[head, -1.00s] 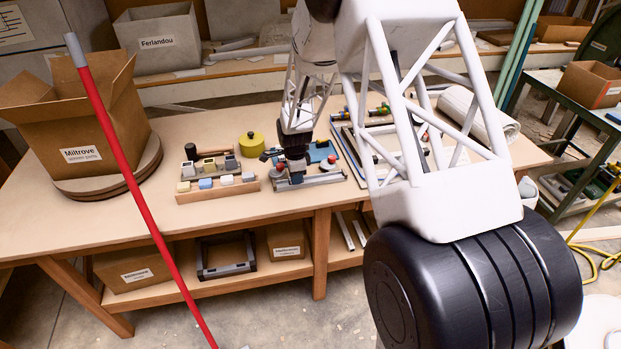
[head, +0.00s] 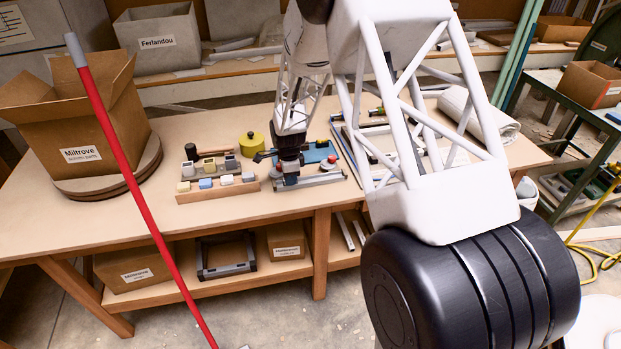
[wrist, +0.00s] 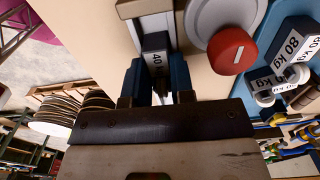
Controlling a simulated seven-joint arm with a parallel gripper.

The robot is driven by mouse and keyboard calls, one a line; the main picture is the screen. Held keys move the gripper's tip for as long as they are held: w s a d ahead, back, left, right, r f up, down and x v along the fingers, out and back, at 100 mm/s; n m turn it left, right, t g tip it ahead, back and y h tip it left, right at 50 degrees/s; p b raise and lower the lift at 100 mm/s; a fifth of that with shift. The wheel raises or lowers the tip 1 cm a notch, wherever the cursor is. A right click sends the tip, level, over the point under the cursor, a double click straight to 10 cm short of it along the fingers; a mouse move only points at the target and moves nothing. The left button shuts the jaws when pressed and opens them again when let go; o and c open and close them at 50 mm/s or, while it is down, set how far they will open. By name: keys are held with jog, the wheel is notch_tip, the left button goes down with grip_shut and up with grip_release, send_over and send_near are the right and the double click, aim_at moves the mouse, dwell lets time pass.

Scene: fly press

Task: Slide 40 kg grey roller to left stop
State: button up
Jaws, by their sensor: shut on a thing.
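My gripper (head: 290,178) is low over the metal rail (head: 322,180) on the bench, near the rail's left part. In the wrist view, its two blue fingers (wrist: 157,78) are shut on the sides of a small grey roller block (wrist: 155,50) marked 40. The rail (wrist: 143,8) runs on ahead of the block. A red knob on a pale round base (wrist: 231,50) stands beside the block in the wrist view. In the head view, a red-topped knob (head: 331,161) is near the rail's right end. The fingers hide much of the block, and its contact with a stop cannot be seen.
A wooden holder with small blocks (head: 218,187) and a yellow round weight (head: 252,143) stand left of the gripper. A red pole (head: 135,185) crosses the left foreground.

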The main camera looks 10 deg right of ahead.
jog(key=shift+a, duration=0.3)
dwell(0.4)
jog(key=shift+a, duration=0.85)
jog(key=o, duration=0.8)
jog(key=shift+c, duration=1.1)
jog(key=shift+r, duration=0.15)
jog(key=shift+r, duration=3.4)
